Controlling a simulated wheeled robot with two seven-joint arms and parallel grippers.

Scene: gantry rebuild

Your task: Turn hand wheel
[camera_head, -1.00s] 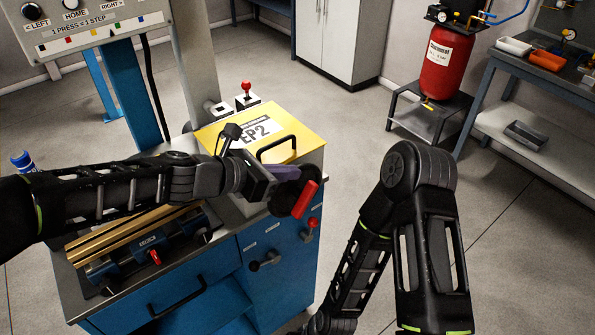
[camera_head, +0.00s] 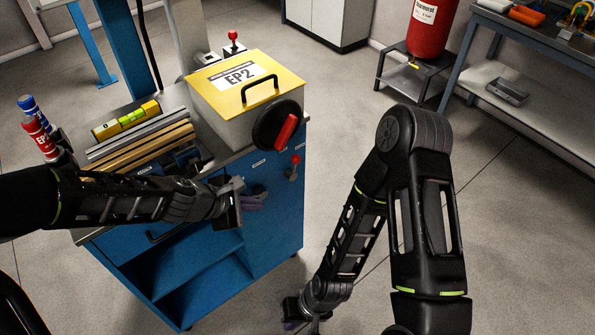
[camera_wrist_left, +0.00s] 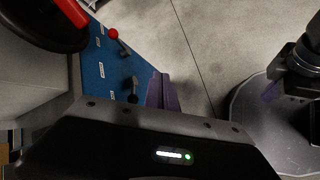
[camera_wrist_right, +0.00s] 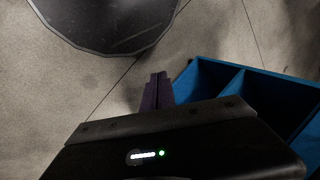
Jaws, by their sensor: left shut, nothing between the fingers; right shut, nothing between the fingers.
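The hand wheel, a black disc (camera_head: 268,128) with a red grip (camera_head: 286,129), is on the side of the box with the yellow EP2 lid (camera_head: 235,80). The grip is tilted, its top end leaning right. Part of the wheel also shows in the left wrist view (camera_wrist_left: 35,30), upper left. My left gripper (camera_head: 262,197) is shut and empty, below the wheel and apart from it, in front of the blue cabinet. My right gripper (camera_head: 302,320) is shut and empty, low near the floor, right of the cabinet; its fingers also show in the right wrist view (camera_wrist_right: 157,90).
A red-knobbed lever (camera_head: 294,168) is on the blue cabinet (camera_head: 278,215) below the wheel. A spirit level (camera_head: 126,120) and rails lie on the cabinet top; bottles (camera_head: 38,137) stand left. A red tank (camera_head: 430,28) and a workbench (camera_head: 540,85) are behind.

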